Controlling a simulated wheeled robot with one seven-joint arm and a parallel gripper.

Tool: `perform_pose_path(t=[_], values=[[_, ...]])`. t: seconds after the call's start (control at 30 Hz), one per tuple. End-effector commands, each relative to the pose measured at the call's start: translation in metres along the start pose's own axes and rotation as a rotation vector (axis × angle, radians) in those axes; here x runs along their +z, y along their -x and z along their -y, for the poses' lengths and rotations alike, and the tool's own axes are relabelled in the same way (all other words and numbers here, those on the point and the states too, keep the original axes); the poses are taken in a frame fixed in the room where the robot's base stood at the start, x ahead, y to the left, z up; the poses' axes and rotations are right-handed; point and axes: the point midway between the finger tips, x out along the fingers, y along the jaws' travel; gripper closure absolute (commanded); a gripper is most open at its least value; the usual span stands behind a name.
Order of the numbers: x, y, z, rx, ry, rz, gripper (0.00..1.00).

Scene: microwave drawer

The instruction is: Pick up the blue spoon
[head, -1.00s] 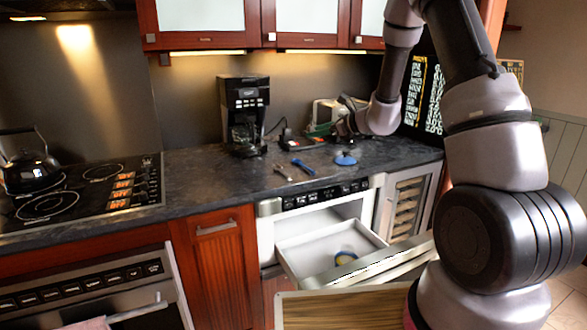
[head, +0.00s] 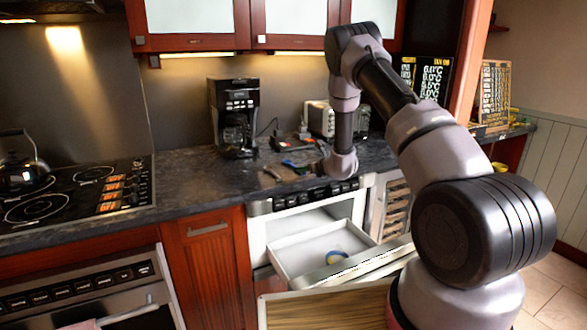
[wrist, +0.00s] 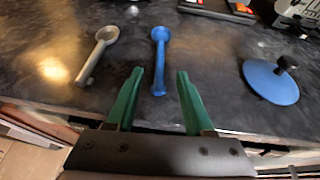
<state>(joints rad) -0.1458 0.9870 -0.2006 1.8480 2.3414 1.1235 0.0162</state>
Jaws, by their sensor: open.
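The blue spoon (wrist: 160,55) lies on the dark countertop in the wrist view, its handle pointing toward my gripper. In the head view the blue spoon (head: 289,163) is small, just left of my arm's end. My gripper (wrist: 156,80) is open and empty in the wrist view, with two green fingers apart. The near end of the spoon's handle shows between the fingers in the picture. I cannot tell how high the fingers are above the counter. In the head view the fingers are too small to make out clearly.
A grey metal spoon (wrist: 97,55) lies left of the blue one, and a blue lid with a black knob (wrist: 270,80) lies right. A coffee maker (head: 235,115) stands behind.

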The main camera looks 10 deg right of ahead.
Motion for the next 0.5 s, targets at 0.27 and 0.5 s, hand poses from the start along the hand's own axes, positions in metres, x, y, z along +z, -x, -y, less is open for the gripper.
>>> perform_pose_path(t=[0.27, 0.5], values=[[-0.001, -0.039, 0.0, 0.001, 0.0, 0.001, 0.47], [-0.001, -0.044, 0.0, 0.001, -0.001, 0.0, 0.47]])
